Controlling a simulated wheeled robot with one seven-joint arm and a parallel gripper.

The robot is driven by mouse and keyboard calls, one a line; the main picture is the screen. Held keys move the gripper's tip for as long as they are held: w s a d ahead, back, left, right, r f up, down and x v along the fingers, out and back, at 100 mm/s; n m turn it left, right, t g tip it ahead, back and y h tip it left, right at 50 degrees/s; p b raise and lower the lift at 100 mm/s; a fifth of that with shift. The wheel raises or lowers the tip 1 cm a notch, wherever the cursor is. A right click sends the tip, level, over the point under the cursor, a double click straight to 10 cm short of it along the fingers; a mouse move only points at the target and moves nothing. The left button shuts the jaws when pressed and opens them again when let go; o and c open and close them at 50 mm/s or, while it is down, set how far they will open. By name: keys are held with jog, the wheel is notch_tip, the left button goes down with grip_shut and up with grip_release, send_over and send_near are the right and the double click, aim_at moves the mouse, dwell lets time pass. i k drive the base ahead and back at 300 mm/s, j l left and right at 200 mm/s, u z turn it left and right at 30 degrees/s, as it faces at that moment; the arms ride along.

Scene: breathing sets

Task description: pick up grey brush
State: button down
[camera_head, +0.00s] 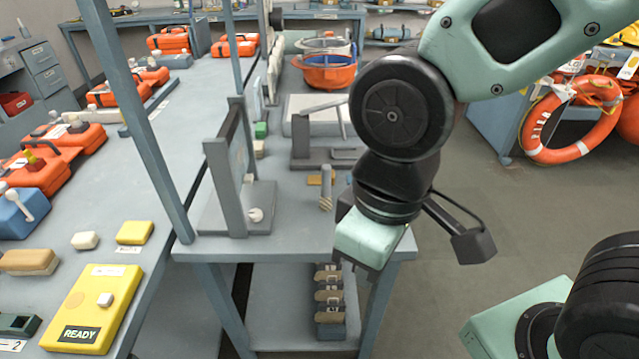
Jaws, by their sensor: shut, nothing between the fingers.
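A small upright brush (326,188) with a grey handle and tan, striped bristles stands on the grey bench, left of my arm. It looks like the grey brush. My gripper (370,240) is at the end of the arm, over the front right corner of the bench, to the right of and nearer than the brush. Its mint hand is in view, but the fingertips are hidden. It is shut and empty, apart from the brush.
A grey upright frame (230,180) stands left of the brush. A grey stand (310,150) and an orange bowl (328,72) are behind it. A yellow READY box (95,300) lies on the left bench. Open floor is at right.

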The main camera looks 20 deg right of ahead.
aim_at(325, 201)
jog(key=j+z, duration=0.5)
jog(key=j, duration=0.3)
jog(key=j+z, duration=0.45)
jog(key=j, duration=0.35)
jog(key=i+j, duration=0.15)
jog(key=i, duration=0.3)
